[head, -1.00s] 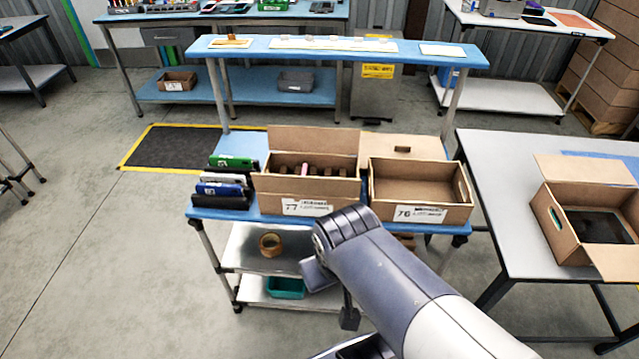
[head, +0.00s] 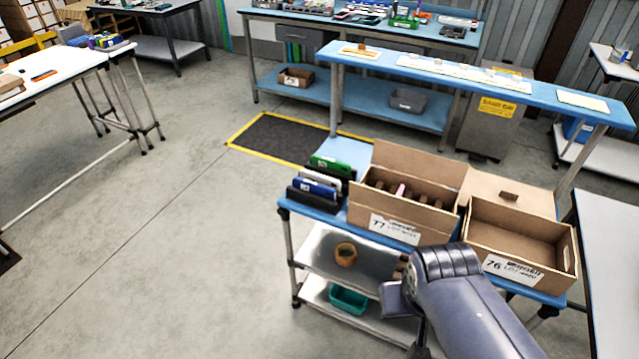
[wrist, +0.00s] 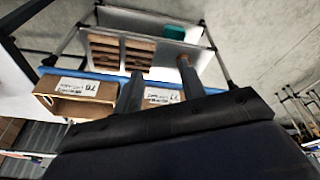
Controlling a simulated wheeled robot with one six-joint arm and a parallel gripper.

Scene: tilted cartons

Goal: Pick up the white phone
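A white phone (head: 321,178) stands on edge in a dark rack at the left end of the blue cart top (head: 290,205), between a green device (head: 332,163) and a blue device (head: 316,188). Only its upper strip shows. In the wrist view, which looks upside down, my gripper (wrist: 160,68) has its two fingers apart with nothing between them. The phone cannot be made out there. In the head view my arm is in front of the cart, to the right of and nearer than the rack; the fingers are hidden.
Carton 77 (head: 397,230), with dividers and a pink item (head: 400,191), stands right of the rack. The empty carton 76 (head: 512,270) is beside it. A raised blue shelf (head: 470,80) runs behind. Lower shelves hold a tape roll (head: 346,254) and a teal bin (head: 348,299). Floor at left is clear.

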